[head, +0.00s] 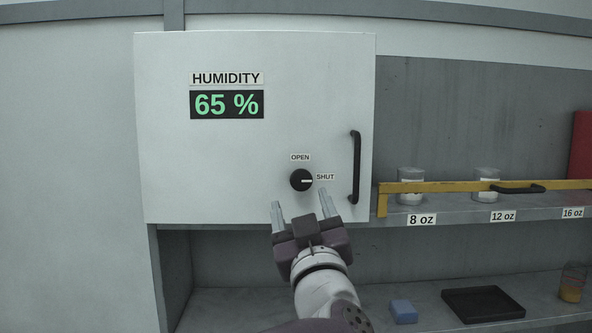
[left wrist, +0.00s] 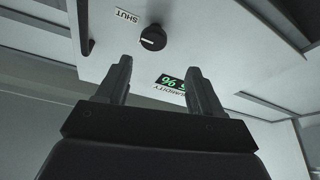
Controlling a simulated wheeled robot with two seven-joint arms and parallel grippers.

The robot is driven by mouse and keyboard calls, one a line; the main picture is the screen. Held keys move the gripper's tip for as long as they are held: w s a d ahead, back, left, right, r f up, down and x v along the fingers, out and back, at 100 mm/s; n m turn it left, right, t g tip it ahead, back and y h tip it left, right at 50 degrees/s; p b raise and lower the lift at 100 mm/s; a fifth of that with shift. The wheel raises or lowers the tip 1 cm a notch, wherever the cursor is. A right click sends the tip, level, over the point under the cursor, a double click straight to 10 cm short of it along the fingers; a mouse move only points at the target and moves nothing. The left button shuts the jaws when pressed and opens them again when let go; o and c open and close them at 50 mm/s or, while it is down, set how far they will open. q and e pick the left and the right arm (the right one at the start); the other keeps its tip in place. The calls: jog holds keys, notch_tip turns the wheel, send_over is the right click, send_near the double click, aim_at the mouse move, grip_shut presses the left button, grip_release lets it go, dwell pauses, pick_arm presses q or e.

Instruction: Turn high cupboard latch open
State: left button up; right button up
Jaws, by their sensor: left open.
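The high cupboard (head: 230,150) is a white box with a closed front. Its latch is a round black knob (head: 301,180) with a white mark pointing right, toward the SHUT label (head: 325,177). The OPEN label (head: 300,157) is above the knob. My left gripper (head: 300,207) is open and empty, just below the knob in the head view, its fingers pointing up. In the left wrist view the knob (left wrist: 153,38) is beyond the fingertips, between them and apart from them. My right gripper is not in view.
A black vertical handle (head: 355,167) is on the door's right side. To the right, a yellow bar (head: 450,186) crosses a shelf with clear cups (head: 411,186). On the lower shelf are a blue block (head: 403,311) and a black tray (head: 482,304).

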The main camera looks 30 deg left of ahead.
aim_at(301, 179)
pick_arm(q)
jog(key=p+x, duration=0.1)
jog(key=x, duration=0.1)
jog(key=d+x, duration=0.1)
jog(key=x, duration=0.1)
jog(key=w+p+x, duration=0.1)
jog(key=x, duration=0.2)
jog(key=shift+d+p, duration=0.15)
jog(key=shift+p, duration=0.15)
jog(key=shift+a, duration=0.5)
jog(key=shift+d, duration=0.2)
jog(key=shift+w+d, duration=0.1)
jog(key=c, duration=1.1)
